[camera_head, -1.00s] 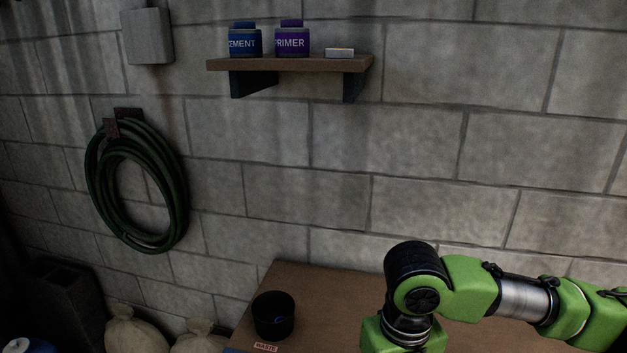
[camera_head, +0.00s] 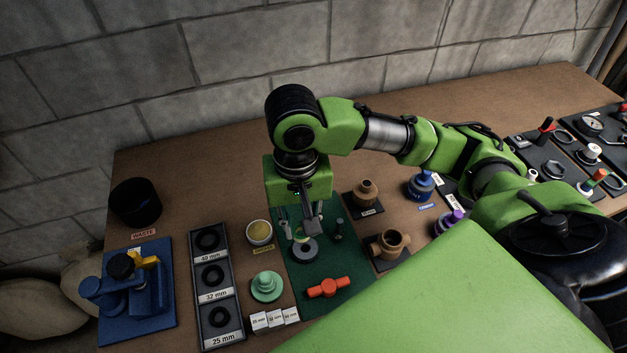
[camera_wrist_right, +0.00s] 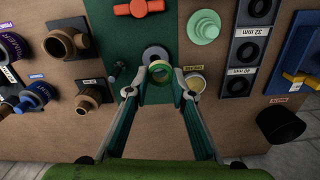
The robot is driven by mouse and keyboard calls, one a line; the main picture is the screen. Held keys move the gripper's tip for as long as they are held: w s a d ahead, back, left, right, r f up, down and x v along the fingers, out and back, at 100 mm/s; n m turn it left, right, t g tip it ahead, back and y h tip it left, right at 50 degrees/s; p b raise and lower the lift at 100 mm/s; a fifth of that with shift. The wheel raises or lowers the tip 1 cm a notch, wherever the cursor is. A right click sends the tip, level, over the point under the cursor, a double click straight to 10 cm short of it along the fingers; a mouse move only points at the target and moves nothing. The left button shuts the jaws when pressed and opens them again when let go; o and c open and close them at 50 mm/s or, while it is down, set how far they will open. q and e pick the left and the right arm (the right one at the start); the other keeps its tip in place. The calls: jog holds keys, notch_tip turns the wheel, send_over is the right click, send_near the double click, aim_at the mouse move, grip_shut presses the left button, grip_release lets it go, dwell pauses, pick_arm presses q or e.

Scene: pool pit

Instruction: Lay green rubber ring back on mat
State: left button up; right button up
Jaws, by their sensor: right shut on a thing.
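The green rubber ring (camera_wrist_right: 160,72) is between the fingertips of my right gripper (camera_wrist_right: 161,88), which is shut on it. In the head view the ring (camera_head: 301,233) is small and partly hidden by the fingers of my right gripper (camera_head: 300,226). The dark green mat (camera_head: 348,268) lies under the gripper, and the ring appears above it; the exact gap is hard to tell. A grey ring-shaped part (camera_head: 305,252) lies on the mat just in front of the green ring. My left gripper is not in view.
A red handle (camera_head: 328,287) and a small dark post (camera_head: 338,230) are on the mat. Left of it are a pale green flanged part (camera_head: 266,287), a yellow-filled tin (camera_head: 259,233) and a black-ring tray (camera_head: 233,316). Brown fittings (camera_head: 388,244) stand to the right.

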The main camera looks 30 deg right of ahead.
jog(key=w+d+f, duration=0.3)
jog(key=w, duration=0.3)
jog(key=p, duration=0.1)
send_over(298, 218)
notch_tip(298, 218, down, 5)
jog(key=shift+s+a+f, duration=0.1)
jog(key=shift+a, duration=0.05)
notch_tip(298, 218, down, 3)
jog(key=shift+r+p, duration=0.1)
jog(key=shift+p, duration=0.55)
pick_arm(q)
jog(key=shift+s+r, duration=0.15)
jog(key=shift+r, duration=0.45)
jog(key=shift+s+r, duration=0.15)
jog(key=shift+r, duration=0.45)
pick_arm(e)
jog(key=shift+f, duration=0.35)
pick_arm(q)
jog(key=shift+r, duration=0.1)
pick_arm(e)
jog(key=shift+f, duration=0.1)
jog(key=o, duration=1)
